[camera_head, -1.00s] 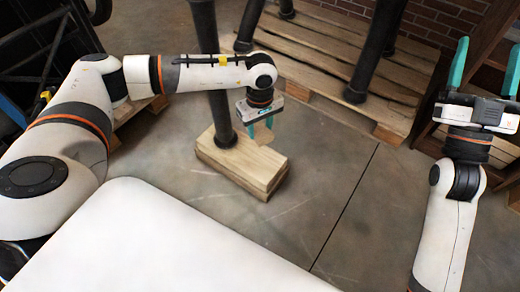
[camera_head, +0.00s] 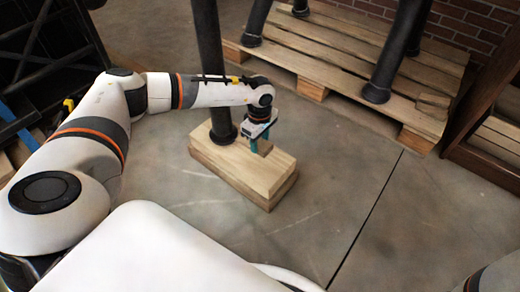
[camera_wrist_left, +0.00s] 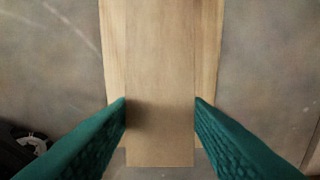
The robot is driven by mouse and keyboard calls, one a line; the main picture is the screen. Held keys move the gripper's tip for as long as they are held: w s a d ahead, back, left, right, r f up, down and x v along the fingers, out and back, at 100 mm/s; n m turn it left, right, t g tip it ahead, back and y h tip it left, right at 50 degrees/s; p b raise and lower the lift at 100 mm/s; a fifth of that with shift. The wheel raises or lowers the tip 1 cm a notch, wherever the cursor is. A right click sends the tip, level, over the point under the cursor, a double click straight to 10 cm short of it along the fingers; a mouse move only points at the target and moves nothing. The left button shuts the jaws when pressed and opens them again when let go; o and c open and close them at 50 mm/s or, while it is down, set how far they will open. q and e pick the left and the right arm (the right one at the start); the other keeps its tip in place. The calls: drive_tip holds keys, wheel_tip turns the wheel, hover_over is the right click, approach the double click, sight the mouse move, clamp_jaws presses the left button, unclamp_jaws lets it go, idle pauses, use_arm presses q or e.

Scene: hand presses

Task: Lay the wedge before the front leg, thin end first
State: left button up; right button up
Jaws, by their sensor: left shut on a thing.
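The wooden wedge (camera_head: 265,148) is a small tan piece between the teal fingers of my left gripper (camera_head: 258,146). In the left wrist view the wedge (camera_wrist_left: 160,135) lies lengthwise between the two fingertips (camera_wrist_left: 160,102), which touch its sides. The black front leg (camera_head: 207,75) stands upright on a stack of wooden boards (camera_head: 240,172). The gripper and wedge are just right of the leg's round foot (camera_head: 222,134), over the board top. I cannot tell whether the wedge touches the board or the foot. My right gripper is out of view.
A wooden pallet (camera_head: 330,70) with several black legs stands behind, a small wood piece (camera_head: 434,101) on its right corner. A dark wooden shelf (camera_head: 490,130) is at the right. The concrete floor (camera_head: 340,190) in front is clear.

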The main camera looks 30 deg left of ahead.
sight(260, 160)
use_arm(q)
drive_tip(key=shift+f, duration=0.85)
wheel_tip(260, 160, down, 4)
drive_tip(key=b, duration=0.3)
drive_tip(key=shift+r, duration=0.1)
drive_tip(key=o, duration=1)
drive_tip(key=shift+c, duration=0.2)
drive_tip(key=shift+o, duration=0.2)
